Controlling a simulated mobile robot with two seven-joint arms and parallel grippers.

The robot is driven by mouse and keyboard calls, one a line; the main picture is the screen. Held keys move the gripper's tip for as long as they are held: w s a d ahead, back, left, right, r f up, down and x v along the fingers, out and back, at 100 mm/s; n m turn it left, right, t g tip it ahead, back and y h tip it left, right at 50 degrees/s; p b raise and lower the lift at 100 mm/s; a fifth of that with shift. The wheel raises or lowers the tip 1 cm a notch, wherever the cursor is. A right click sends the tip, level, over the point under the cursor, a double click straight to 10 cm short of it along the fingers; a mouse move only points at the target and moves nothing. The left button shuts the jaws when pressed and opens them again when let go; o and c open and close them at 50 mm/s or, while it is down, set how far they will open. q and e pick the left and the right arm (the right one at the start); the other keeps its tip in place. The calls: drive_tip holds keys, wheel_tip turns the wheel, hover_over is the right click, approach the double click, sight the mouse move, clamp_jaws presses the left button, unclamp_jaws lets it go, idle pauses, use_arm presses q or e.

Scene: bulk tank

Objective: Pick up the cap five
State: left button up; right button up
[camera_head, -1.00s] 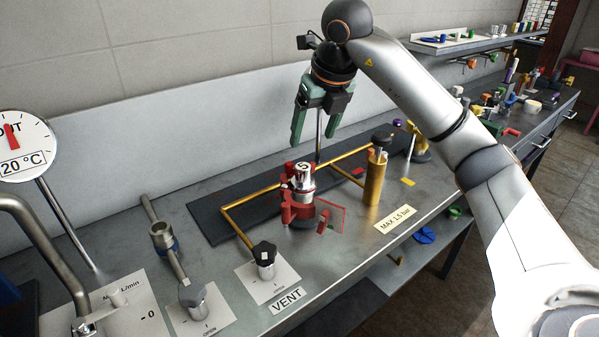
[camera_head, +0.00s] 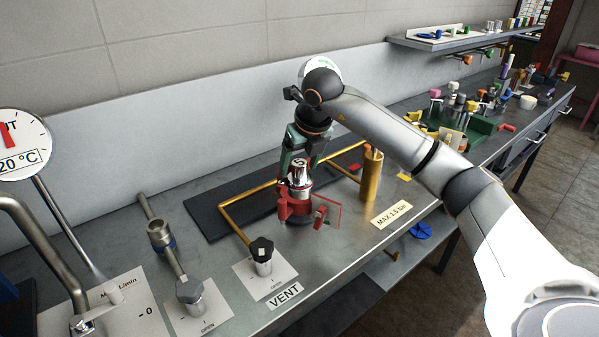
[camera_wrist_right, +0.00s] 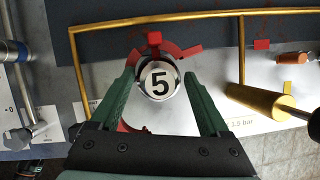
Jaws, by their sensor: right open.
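Cap five is a silver cap marked with a black "5" on its top. It stands upright on a red fitting (camera_head: 295,206) on the bench, and the cap (camera_head: 299,172) shows in the head view in front of my right gripper (camera_head: 297,160). In the right wrist view the cap (camera_wrist_right: 158,82) lies between and just beyond the two green fingers of the open right gripper (camera_wrist_right: 155,92). The fingers show gaps to the cap on both sides. The red fitting's arms (camera_wrist_right: 152,42) spread around the cap. My left gripper is not in view.
A brass pipe (camera_head: 250,192) runs behind and beside the fitting, with a brass cylinder (camera_head: 371,175) to the right. A clear red-edged plate (camera_head: 328,213) stands close to the fitting. A black knob (camera_head: 262,249) is in front, by the VENT label (camera_head: 285,296).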

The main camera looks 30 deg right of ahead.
clamp_jaws()
idle(0.6)
